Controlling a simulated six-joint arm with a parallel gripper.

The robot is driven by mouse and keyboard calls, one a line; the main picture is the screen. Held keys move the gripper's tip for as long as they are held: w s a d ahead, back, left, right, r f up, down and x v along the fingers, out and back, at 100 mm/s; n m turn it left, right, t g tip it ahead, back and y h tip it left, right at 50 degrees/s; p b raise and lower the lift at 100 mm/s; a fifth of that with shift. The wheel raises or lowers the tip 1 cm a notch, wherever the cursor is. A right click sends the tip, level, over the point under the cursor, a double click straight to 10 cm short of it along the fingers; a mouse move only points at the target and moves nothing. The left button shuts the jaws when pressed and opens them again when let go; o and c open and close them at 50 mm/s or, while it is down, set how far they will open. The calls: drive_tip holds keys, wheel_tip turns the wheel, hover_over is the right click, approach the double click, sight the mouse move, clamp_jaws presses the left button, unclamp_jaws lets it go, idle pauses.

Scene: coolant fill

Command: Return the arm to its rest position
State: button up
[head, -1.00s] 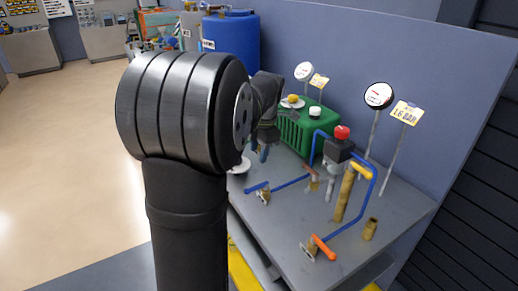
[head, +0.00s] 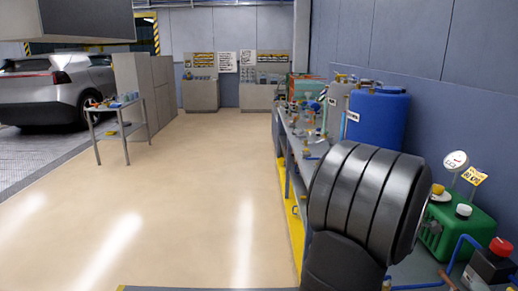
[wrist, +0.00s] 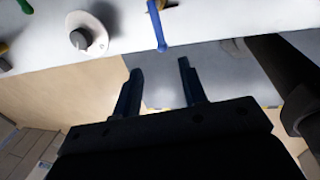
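My gripper (wrist: 157,82) shows in the wrist view with its two dark blue fingers apart and nothing between them. It is above the floor beside the edge of the grey bench (wrist: 210,22). In the head view the gripper is hidden; my black arm joint fills the lower right, in front of the bench.
In the wrist view a white disc with a dark knob (wrist: 95,38) and a blue lever (wrist: 156,22) are on the bench near the fingers. In the head view a green unit (head: 462,232) and a blue drum (head: 378,122) stand right.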

drive_tip(key=f, duration=0.4)
drive_tip(key=w+f, duration=0.1)
drive_tip(key=f, duration=0.3)
drive_tip(key=w+f, duration=0.1)
drive_tip(key=f, duration=0.3)
drive_tip(key=shift+w, duration=0.2)
drive_tip(key=shift+r, duration=0.1)
drive_tip(key=s+r, duration=0.2)
drive_tip(key=r, duration=0.7)
drive_tip(key=s+r, duration=0.2)
drive_tip(key=r, duration=0.6)
drive_tip(key=w+f, duration=0.1)
drive_tip(key=f, duration=0.4)
drive_tip(key=w+f, duration=0.1)
drive_tip(key=f, duration=0.5)
drive_tip(key=w+f, duration=0.2)
drive_tip(key=f, duration=0.4)
drive_tip(key=shift+w+f, duration=0.15)
drive_tip(key=shift+w+m, duration=0.2)
drive_tip(key=shift+m, duration=0.45)
drive_tip(key=shift+w+m, duration=0.2)
drive_tip(key=shift+m, duration=0.45)
